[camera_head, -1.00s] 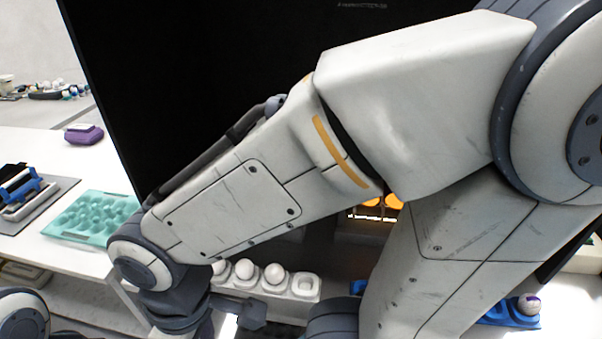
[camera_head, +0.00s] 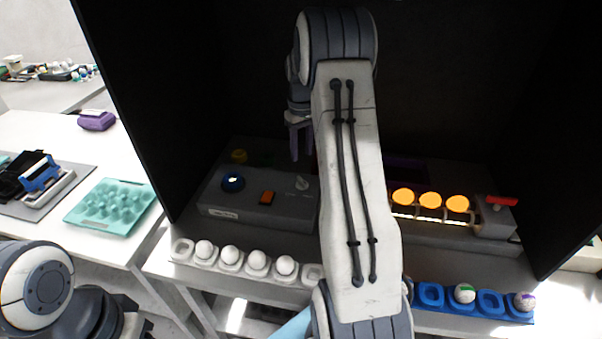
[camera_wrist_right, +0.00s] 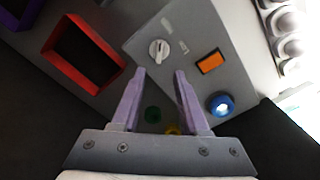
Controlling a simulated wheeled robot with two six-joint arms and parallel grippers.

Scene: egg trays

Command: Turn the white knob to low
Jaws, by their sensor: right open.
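The white knob (camera_head: 301,183) sits on the top of a grey control box (camera_head: 258,206), just below my right gripper in the head view. My right gripper (camera_head: 300,140) has purple fingers and hangs down above the back of the box. In the right wrist view, the white knob (camera_wrist_right: 159,50) lies just beyond the gap between the open, empty fingertips (camera_wrist_right: 160,76). The fingers do not touch it in that picture. My left gripper is not in view; only part of that arm shows at lower left.
The box also carries an orange switch (camera_head: 267,198) and a blue button (camera_head: 232,182). A yellow button (camera_head: 239,156) is behind. White eggs stand in a white tray (camera_head: 312,273) in front. A blue tray (camera_head: 431,295) is at right. Dark walls enclose the back and sides.

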